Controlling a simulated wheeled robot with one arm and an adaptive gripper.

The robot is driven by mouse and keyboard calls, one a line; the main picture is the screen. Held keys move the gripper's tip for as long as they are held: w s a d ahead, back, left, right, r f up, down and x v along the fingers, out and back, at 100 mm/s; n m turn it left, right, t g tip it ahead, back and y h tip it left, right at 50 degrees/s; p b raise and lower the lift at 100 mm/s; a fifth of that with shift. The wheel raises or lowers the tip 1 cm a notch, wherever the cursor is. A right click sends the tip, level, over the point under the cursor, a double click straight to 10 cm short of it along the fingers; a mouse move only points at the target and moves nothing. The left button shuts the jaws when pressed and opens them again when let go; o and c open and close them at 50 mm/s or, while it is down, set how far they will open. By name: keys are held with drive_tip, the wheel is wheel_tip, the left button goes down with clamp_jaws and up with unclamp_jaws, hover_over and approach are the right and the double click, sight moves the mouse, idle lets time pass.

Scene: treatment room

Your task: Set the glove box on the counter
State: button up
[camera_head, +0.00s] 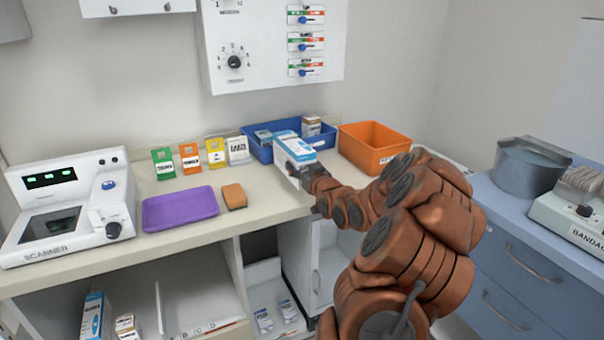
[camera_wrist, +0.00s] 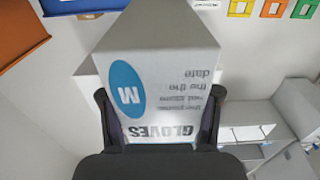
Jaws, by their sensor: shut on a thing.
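The glove box (camera_head: 294,150), white and blue, is held in my gripper (camera_head: 311,177) above the counter (camera_head: 272,198), in front of the blue bin. In the wrist view the glove box (camera_wrist: 150,75) fills the middle, with "GLOVES" and a blue "M" showing upside down. My gripper (camera_wrist: 160,118) is shut on it, one finger on each side.
A blue bin (camera_head: 258,150) and an orange bin (camera_head: 372,146) stand at the back. A purple tray (camera_head: 180,208), an orange sponge (camera_head: 234,196) and a scanner (camera_head: 70,205) are to the left. Several small packets line the wall. Clear counter lies right of the sponge.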

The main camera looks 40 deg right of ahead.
drive_tip(key=shift+w+d, duration=0.1)
drive_tip(key=shift+d, duration=0.15)
drive_tip(key=shift+d+f, duration=0.1)
drive_tip(key=shift+f, duration=0.2)
drive_tip(key=shift+f+p, duration=0.45)
drive_tip(key=shift+f, duration=1)
drive_tip(key=o, duration=1.6)
drive_tip(key=shift+c, duration=0.2)
drive_tip(key=b+v, duration=0.2)
drive_tip(key=v, duration=1)
drive_tip(key=shift+w, duration=0.1)
